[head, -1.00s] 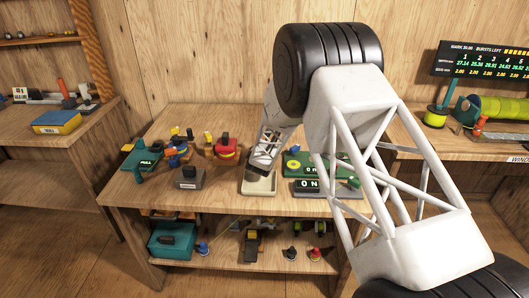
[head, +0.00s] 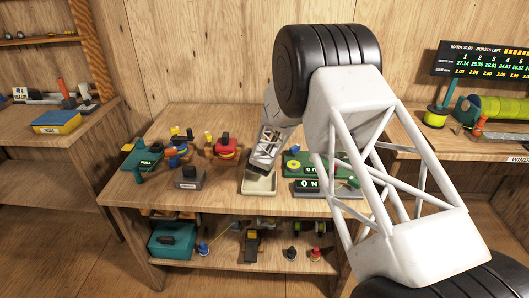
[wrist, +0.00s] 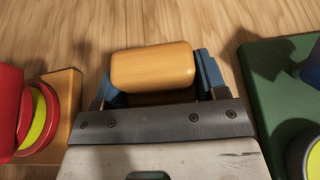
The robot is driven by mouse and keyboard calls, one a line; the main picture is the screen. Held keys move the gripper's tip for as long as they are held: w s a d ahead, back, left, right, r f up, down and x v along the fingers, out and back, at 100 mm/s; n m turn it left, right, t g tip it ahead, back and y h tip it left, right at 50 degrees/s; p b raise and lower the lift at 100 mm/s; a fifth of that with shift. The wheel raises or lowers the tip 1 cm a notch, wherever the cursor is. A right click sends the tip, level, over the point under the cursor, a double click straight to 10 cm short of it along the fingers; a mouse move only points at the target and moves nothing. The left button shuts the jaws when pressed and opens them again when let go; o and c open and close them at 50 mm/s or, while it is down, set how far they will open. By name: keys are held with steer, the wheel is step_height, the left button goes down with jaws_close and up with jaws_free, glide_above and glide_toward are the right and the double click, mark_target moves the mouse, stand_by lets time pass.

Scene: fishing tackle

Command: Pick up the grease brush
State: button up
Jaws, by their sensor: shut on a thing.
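The grease brush shows its rounded, tan wooden handle (wrist: 152,67) in the wrist view. My gripper (wrist: 158,80) has a blue finger on each side of it, shut on the handle. The brush's bristles are hidden. The brush cannot be made out there.
A green device (head: 300,165) and a grey counter box (head: 308,186) stand close right of the tray. Red and yellow reels (head: 226,150) and a grey block (head: 188,178) are to the left. Bare wood lies in front of the tray.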

steer(key=shift+c, duration=0.6)
steer(key=shift+r, duration=0.15)
steer(key=shift+r, duration=1.5)
steer(key=shift+s+d+r, duration=0.1)
steer(key=shift+s+r, duration=0.05)
steer(key=shift+s, duration=0.15)
steer(key=s+d, duration=0.1)
steer(key=s, duration=0.4)
steer(key=s+d+r, duration=0.1)
steer(key=s, duration=0.4)
steer(key=s+d, duration=0.1)
steer(key=s, duration=0.4)
steer(key=shift+d+r, duration=0.2)
steer(key=shift+d, duration=0.1)
